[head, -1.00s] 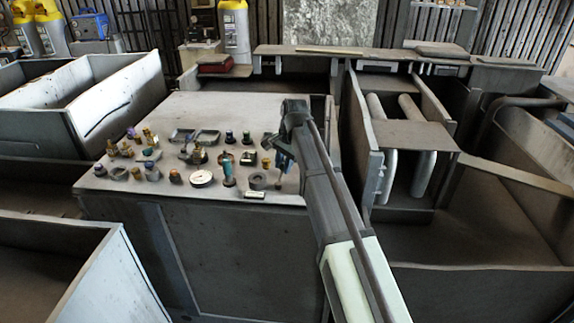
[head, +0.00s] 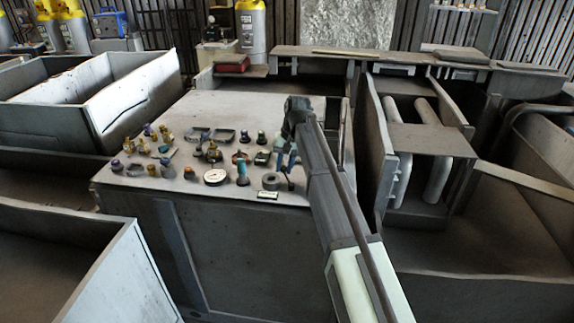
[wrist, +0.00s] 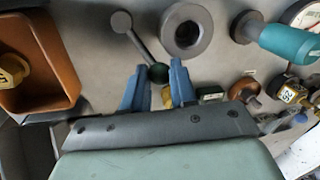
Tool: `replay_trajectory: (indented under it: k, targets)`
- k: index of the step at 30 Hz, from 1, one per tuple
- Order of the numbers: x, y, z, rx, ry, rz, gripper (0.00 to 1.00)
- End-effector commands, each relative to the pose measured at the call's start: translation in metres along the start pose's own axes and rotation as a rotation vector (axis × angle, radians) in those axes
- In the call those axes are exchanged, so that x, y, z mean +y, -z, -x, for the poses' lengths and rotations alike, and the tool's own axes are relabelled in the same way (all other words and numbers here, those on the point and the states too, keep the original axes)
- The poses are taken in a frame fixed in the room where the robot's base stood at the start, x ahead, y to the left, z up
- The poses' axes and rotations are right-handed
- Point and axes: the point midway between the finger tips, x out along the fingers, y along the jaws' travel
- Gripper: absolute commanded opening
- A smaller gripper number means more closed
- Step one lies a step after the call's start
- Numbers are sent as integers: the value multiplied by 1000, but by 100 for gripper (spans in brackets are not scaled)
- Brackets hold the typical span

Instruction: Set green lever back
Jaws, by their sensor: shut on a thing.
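The green lever (wrist: 138,45) shows in the wrist view as a grey rod running from a round pivot (wrist: 121,21) to a dark green ball knob (wrist: 154,72). My gripper (wrist: 158,70) has its two blue fingers on either side of the knob and is shut on it. The lever is mostly hidden there behind my arm.
The grey ring (wrist: 187,30) stands close right of the lever. A teal-handled knob (wrist: 290,42) is further right, an orange-brown tray (wrist: 38,62) at left. Several knobs and a round gauge (head: 215,176) crowd the panel top (head: 130,195). A wall (head: 370,150) rises right of it.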

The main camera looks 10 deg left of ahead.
Motion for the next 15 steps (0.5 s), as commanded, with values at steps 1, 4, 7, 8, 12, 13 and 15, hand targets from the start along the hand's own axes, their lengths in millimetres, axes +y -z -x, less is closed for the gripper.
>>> replay_trajectory:
  k: [1, 4, 7, 8, 12, 13, 15]
  targets:
    - [-1, 0, 0, -2, 1, 11, 0]
    - [-2, 0, 0, -5, 1, 27, 0]
    - [-2, -1, 0, -7, 1, 37, 0]
    - [-3, -1, 0, -7, 1, 38, 0]
    - [-3, -1, 0, -8, 1, 40, 0]
    - [-3, -1, 0, -8, 1, 40, 0]
    - [-3, -1, 0, -8, 1, 40, 0]
